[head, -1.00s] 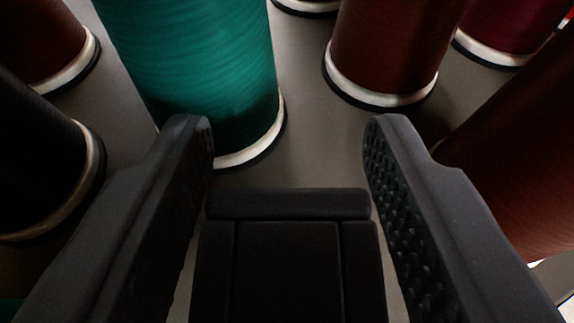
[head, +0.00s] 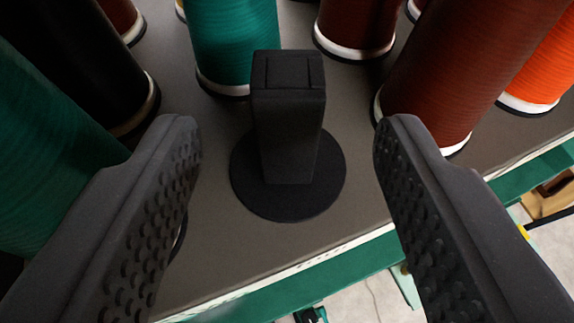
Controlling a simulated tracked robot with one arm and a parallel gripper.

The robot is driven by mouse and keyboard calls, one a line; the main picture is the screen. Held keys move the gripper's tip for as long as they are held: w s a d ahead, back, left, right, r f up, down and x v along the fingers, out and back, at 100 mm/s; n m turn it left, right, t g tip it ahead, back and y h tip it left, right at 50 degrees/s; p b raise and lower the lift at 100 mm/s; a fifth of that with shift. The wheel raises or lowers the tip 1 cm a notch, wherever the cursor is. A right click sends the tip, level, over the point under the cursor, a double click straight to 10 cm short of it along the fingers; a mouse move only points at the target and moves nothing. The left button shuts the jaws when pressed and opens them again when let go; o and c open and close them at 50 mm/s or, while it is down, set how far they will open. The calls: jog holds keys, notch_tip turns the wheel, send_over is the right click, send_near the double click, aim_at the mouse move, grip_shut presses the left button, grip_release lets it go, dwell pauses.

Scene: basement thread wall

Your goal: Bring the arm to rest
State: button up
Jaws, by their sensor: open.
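My gripper (head: 288,150) is open, with its two dark, studded fingers spread wide at the left and right of the head view. Nothing is between the pads. Beyond and between the fingertips, a black block-like holder (head: 289,120) stands upright on a round black base (head: 250,190) on the grey shelf. The fingers appear apart from it. Its far side is hidden.
Thread spools crowd around: teal (head: 236,40), black (head: 75,60), dark green (head: 45,160), brown-red (head: 450,70) and orange (head: 545,70). The grey shelf (head: 215,230) ends at a white and green front edge (head: 340,265). Pale floor shows below it.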

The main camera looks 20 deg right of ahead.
jog(key=s+a+r+n+t+y+b, duration=0.1)
jog(key=s+a+r+b, duration=0.3)
jog(key=s+a, duration=0.4)
jog(key=s+a+r+n+t+y+b, duration=0.1)
jog(key=s+a+r+n+y+b, duration=0.2)
jog(key=s+a+b, duration=0.4)
jog(key=s+a+r, duration=0.1)
jog(key=s+a, duration=0.1)
jog(key=shift+a+t+y, duration=0.3)
jog(key=shift+t, duration=0.1)
